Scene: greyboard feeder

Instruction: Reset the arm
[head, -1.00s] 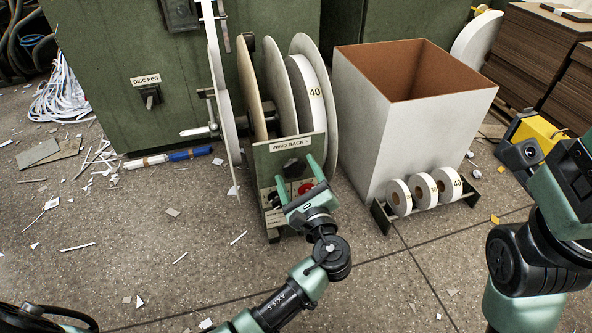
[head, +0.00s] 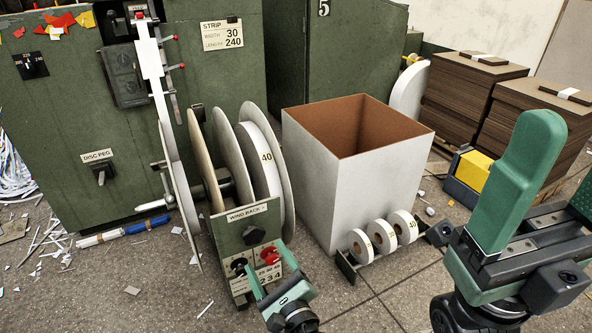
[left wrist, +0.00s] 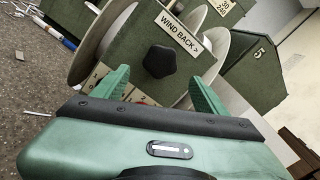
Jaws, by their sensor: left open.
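My left gripper (head: 270,266) is open and empty in front of the wind-back panel (head: 247,232), low in the head view. The panel carries a black knob (head: 254,235), a smaller black knob (head: 238,266) and a red knob (head: 268,255). In the left wrist view the gripper's two green fingers (left wrist: 160,85) stand apart, with a black knob (left wrist: 159,61) beyond them. I cannot tell whether they touch the panel. My right gripper (head: 515,215) looms large and close at the right of the head view; its jaw state is unclear.
Reels (head: 262,165) stand behind the panel, beside the green machine (head: 60,120). An open grey bin (head: 325,175) stands to their right, with small numbered rolls (head: 383,236) before it. Board stacks (head: 470,95) stand at the back right. Scraps lie on the floor.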

